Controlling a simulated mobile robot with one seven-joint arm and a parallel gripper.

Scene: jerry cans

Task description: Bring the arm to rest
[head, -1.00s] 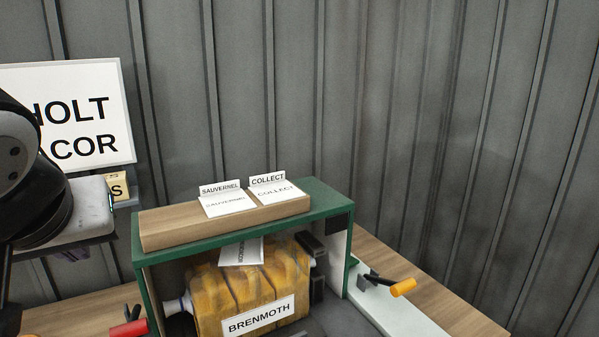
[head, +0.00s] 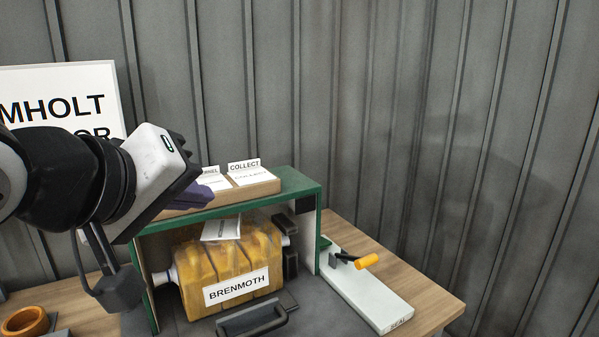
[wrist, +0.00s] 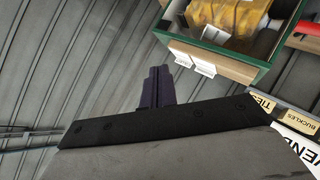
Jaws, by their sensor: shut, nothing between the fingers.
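My gripper (head: 212,184) is in front of the top left of the green frame in the head view, its dark fingers pointing right. In the wrist view its fingers (wrist: 156,86) are together with nothing between them. The arm reaches in from the left edge and hides part of the wall sign and of the wooden shelf. I cannot tell whether the fingers touch the shelf.
Cards, one reading COLLECT (head: 244,165), stand on top. An orange-handled tool (head: 365,261) is on a pale board (head: 372,297) at right. An orange ring (head: 25,321) lies at lower left.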

